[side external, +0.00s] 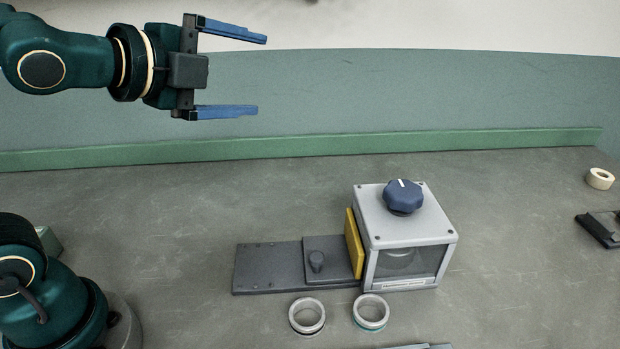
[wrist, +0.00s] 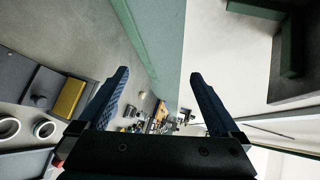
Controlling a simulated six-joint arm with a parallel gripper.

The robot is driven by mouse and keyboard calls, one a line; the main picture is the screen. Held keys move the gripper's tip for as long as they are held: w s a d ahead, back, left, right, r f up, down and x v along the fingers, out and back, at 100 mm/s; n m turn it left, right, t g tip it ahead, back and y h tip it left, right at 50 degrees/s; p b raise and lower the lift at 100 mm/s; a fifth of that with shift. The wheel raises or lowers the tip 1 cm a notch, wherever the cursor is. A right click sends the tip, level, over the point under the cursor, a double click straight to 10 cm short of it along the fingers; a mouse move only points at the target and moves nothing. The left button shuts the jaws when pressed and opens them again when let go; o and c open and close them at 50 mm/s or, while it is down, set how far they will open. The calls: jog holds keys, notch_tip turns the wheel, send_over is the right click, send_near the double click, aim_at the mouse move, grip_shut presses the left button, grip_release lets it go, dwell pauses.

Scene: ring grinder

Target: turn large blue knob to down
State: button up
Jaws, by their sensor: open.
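The large blue knob (side external: 403,197) sits on top of a light grey box (side external: 436,223) with a dark window in its front. A white mark on the knob points toward the back, away from the side camera. My gripper (side external: 262,75) is open and empty, high at the upper left, well apart from the knob. Its two blue fingers also show in the wrist view (wrist: 160,85), spread wide with nothing between them. The knob cannot be made out in the wrist view.
A yellow plate (side external: 354,243) stands against the box's left side, beside a dark slide plate (side external: 266,268) with a small dark knob (side external: 317,261). Two metal rings (side external: 307,316) (side external: 371,312) lie in front. A tape roll (side external: 600,179) lies far right. A green ledge (side external: 300,147) runs behind.

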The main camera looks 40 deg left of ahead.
jog(key=w+d+r+m+t+h, duration=0.25)
jog(key=w+m, duration=0.25)
jog(key=m, duration=0.4)
jog(key=m+g+h, duration=0.6)
jog(key=m+h, duration=0.7)
jog(key=m, duration=0.9)
send_over(385, 192)
jog(key=a, duration=0.2)
jog(key=f, duration=0.8)
jog(key=s+f, duration=0.1)
jog(key=f, duration=0.3)
jog(key=shift+f, duration=0.3)
jog(key=shift+n+y, duration=0.35)
jog(key=shift+n, duration=0.25)
notch_tip(385, 192, down, 6)
jog(key=shift+s+r, duration=0.1)
jog(key=shift+r, duration=0.1)
jog(key=shift+d+f, duration=0.15)
jog(key=shift+f, duration=0.05)
jog(key=shift+x, duration=2.4)
